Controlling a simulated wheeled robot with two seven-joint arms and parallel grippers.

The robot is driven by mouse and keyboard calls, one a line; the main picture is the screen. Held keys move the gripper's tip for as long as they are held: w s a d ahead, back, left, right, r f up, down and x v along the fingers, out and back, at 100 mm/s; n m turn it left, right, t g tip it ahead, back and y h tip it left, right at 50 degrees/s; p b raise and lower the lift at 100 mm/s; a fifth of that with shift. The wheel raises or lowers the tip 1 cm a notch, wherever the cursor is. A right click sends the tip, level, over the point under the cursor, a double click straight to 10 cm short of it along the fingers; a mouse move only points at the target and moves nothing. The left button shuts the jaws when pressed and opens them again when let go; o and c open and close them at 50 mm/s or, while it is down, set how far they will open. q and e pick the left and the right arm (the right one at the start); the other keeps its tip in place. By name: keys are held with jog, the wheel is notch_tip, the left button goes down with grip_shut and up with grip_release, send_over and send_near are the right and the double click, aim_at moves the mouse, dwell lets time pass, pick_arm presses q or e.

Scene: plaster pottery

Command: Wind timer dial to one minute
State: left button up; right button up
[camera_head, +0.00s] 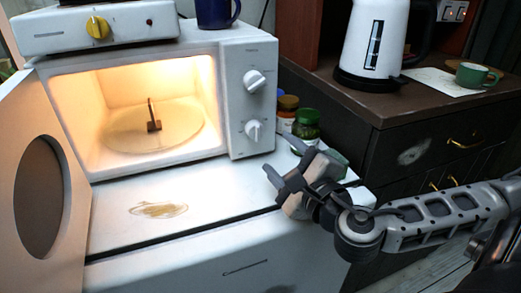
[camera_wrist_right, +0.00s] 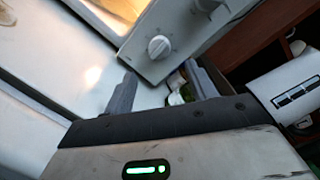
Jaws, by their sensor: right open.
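The white microwave (camera_head: 190,50) stands with its door open and its inside lit. Its right panel carries an upper dial (camera_head: 255,81) and a lower dial (camera_head: 254,131), both white. The markings are too small to tell which is the timer. In the right wrist view the lower dial (camera_wrist_right: 159,47) lies beyond the fingertips, and the upper dial (camera_wrist_right: 206,5) is at the top edge. My right gripper (camera_head: 282,164) is open and empty, below and right of the lower dial, apart from the panel. In the wrist view its fingers (camera_wrist_right: 160,84) are spread. My left gripper is not in view.
The open door (camera_head: 75,200) swings out at the left. Small jars (camera_head: 306,124) stand close to the panel's right. A white kettle (camera_head: 375,40) and green mug (camera_head: 472,75) are on the brown counter. The white top before the microwave has a brown stain (camera_head: 158,209).

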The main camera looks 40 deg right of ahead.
aim_at(260, 135)
jog(key=w, duration=0.4)
jog(key=w+d+b, duration=0.1)
jog(key=w, duration=0.2)
jog(key=shift+r, duration=0.1)
jog(key=shift+w, duration=0.75)
jog(key=c, duration=1)
